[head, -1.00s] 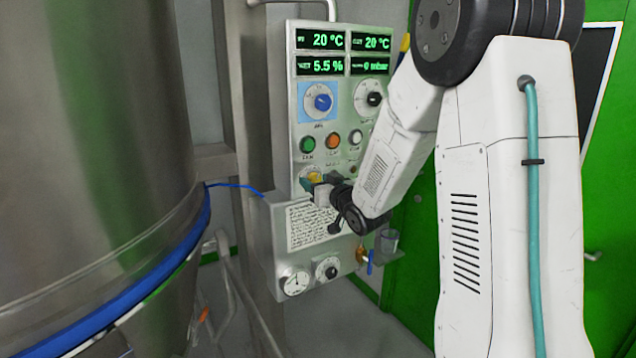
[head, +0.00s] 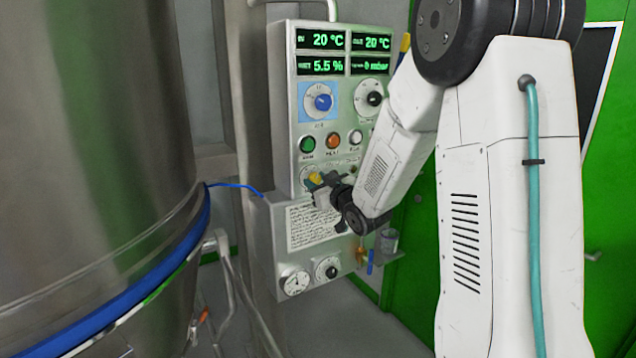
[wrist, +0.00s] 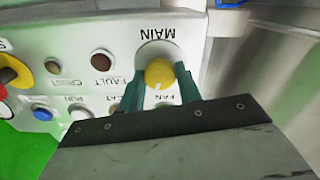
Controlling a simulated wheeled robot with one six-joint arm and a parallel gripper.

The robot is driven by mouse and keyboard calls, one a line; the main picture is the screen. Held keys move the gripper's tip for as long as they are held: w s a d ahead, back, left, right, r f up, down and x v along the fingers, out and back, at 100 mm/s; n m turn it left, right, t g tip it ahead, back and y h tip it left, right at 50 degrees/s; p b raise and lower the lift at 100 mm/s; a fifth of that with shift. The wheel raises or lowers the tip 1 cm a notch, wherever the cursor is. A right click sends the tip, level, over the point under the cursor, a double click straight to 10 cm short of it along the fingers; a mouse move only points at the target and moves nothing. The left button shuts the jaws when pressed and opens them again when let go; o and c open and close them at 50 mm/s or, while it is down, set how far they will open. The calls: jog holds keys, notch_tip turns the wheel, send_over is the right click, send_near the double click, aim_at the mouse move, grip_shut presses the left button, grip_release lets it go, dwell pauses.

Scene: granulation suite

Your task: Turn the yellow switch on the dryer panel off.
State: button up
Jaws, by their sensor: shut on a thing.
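The yellow switch (wrist: 159,73) sits on a round pale plate on the dryer panel (head: 340,112), next to the label MAIN. My gripper (wrist: 160,85) is shut on the yellow switch, with one teal finger on each side of it. A pale mark shows on the switch's face in the wrist view. In the head view the yellow switch (head: 314,179) is at the panel's lower left, partly hidden by my gripper (head: 317,186).
A blue knob (head: 323,102), a black knob (head: 374,98) and several round buttons sit above the switch. A ledge with a printed sheet (head: 310,226) juts out below. A large steel vessel (head: 90,150) stands at left.

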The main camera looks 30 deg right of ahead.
jog(key=n, duration=0.4)
jog(key=shift+n, duration=0.3)
jog(key=n, duration=0.4)
jog(key=shift+n, duration=0.3)
jog(key=o, duration=1)
jog(key=shift+s, duration=0.1)
jog(key=s, duration=0.7)
jog(key=shift+s, duration=0.35)
